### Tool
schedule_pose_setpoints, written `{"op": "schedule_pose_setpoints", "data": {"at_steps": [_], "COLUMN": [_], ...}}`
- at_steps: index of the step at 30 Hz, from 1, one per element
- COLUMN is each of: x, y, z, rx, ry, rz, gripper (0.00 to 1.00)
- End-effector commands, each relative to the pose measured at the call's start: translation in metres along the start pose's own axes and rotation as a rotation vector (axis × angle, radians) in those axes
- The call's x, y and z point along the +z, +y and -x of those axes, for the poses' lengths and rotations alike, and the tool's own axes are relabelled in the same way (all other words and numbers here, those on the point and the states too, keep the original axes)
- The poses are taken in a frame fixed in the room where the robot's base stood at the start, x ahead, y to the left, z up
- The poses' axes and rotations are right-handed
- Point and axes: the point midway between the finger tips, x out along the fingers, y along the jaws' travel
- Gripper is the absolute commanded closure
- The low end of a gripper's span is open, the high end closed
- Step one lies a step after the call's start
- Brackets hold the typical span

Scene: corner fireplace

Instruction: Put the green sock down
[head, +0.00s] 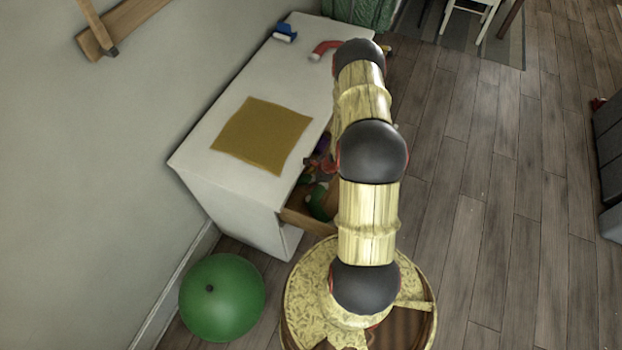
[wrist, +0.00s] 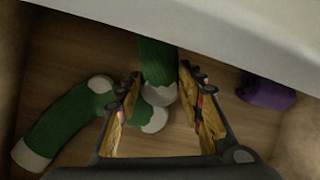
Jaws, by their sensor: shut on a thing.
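In the wrist view my gripper (wrist: 160,80) has its two fingers on either side of a green sock (wrist: 157,58) with a pale end, and is shut on it. The sock's upper part runs out of sight under a white edge. A second green piece with white ends, sock-like (wrist: 62,127), lies on the wooden drawer floor to the left. A pale-tipped green end shows just below the held sock; I cannot tell which piece it belongs to. In the head view my gripper is hidden behind my arm.
A white dresser (head: 225,190) has an open drawer (head: 305,218) with mixed items. On its top lie a mustard cloth (head: 262,135), a blue-and-white item (head: 286,32) and a red-and-white item (head: 325,48). A purple item (wrist: 266,92) lies right in the drawer. A green ball (head: 222,297) is on the floor.

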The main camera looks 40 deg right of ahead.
Motion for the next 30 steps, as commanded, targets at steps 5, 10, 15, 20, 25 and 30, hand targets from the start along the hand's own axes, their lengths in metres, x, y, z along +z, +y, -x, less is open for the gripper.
{"op": "schedule_pose_setpoints", "data": {"at_steps": [5,10,15,20,25,30], "x": [-0.0008,-0.0007,-0.0008,-0.0008,-0.0006,0.0020], "y": [0.0003,0.0004,0.0005,0.0006,0.0006,-0.0004], "z": [-0.0019,-0.0016,-0.0017,-0.0017,-0.0011,0.0052], "rx": [0.000,0.000,0.000,0.000,0.000,0.001], "ry": [0.000,0.000,0.000,0.000,0.000,0.000], "rz": [0.000,0.000,0.000,0.000,0.000,0.000], "gripper": [0.78,0.54,0.45,0.44,0.44,0.44]}}
